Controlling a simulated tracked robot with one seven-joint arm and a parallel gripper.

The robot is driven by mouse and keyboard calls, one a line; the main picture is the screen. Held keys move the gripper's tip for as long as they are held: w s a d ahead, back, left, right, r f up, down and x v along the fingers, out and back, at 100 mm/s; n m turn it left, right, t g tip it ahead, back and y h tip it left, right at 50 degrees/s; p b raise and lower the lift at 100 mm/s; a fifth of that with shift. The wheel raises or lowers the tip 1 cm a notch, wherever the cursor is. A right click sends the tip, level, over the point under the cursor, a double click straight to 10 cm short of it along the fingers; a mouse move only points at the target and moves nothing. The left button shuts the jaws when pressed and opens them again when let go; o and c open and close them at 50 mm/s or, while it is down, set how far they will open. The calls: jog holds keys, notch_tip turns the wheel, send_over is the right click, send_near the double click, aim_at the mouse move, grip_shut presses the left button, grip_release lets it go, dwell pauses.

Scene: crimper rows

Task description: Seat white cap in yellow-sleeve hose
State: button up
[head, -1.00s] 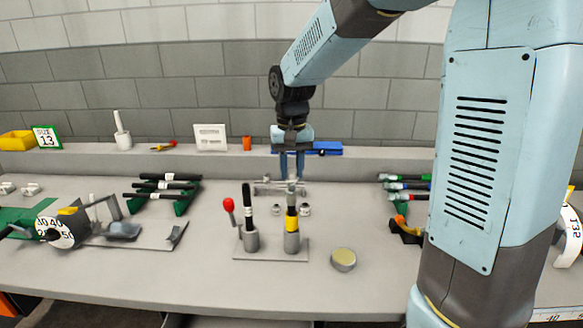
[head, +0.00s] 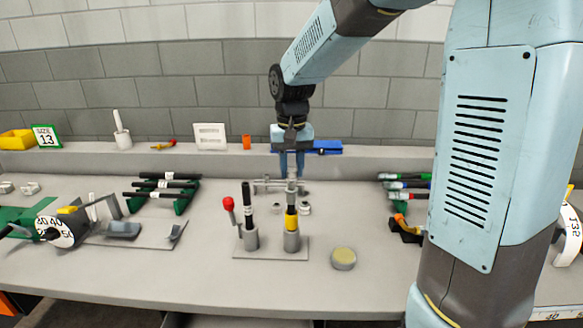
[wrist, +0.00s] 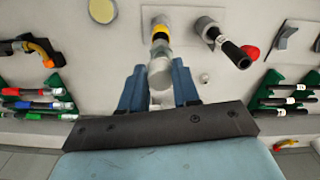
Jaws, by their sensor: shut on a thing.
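The yellow-sleeve hose (head: 291,222) stands upright in the right metal cup of a small base plate. Its yellow band and a bit of black show in the wrist view (wrist: 160,32). My gripper (head: 291,172) is just behind and above the hose, pointing down, with its blue fingers shut on the white cap (head: 291,187). The cap also shows in the wrist view (wrist: 160,72), between the fingers and in line with the hose end. The cap's lower end looks to be at the hose top; I cannot tell whether any of it is inside.
A second black hose (head: 247,206) stands in the left cup, beside a red-knobbed lever (head: 229,204). Small grey fittings (head: 305,208) lie behind the plate (head: 270,254). A round yellowish tin (head: 343,258) is to the right. Hose racks (head: 163,190) stand left and right.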

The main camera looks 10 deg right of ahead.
aim_at(292, 171)
jog(key=shift+f, duration=1.5)
dwell(0.7)
jog(key=o, duration=1.1)
notch_tip(292, 171, up, 14)
jog(key=shift+f, duration=0.15)
jog(key=s+d+t, duration=0.2)
jog(key=s+d, duration=0.2)
jog(key=s, duration=0.3)
jog(key=s+d+f+t, duration=0.1)
jog(key=s+d, duration=0.3)
jog(key=s, duration=0.3)
jog(key=s+d+f+t, duration=0.1)
jog(key=s+d+t, duration=0.1)
jog(key=s+d, duration=0.2)
jog(key=shift+s+d+t, duration=0.2)
jog(key=shift+s+t, duration=0.1)
jog(key=shift+s, duration=1.3)
